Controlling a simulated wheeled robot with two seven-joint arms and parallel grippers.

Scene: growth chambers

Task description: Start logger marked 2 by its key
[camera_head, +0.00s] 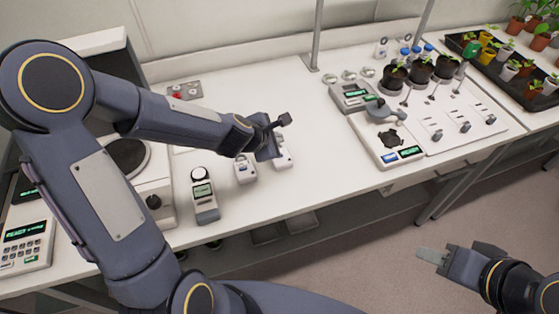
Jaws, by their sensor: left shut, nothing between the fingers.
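Two small white boxes, which look like the loggers, stand at the middle of the bench: the left one (245,170) and the right one (284,158). Their number marks and keys are too small to read. My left gripper (270,152) is shut and empty, reaching in over the right box and partly covering it. I cannot tell whether it touches the box. My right gripper (436,256) hangs over the floor in front of the bench, away from the loggers; its jaw opening is unclear.
A handheld meter (204,201) with a green display stands left of the boxes. A balance-like device (388,137) and a white board with small dark-tipped items (465,122) lie to the right. A black plant tray (510,85) is at far right. Bench is clear between the boxes and the balance-like device.

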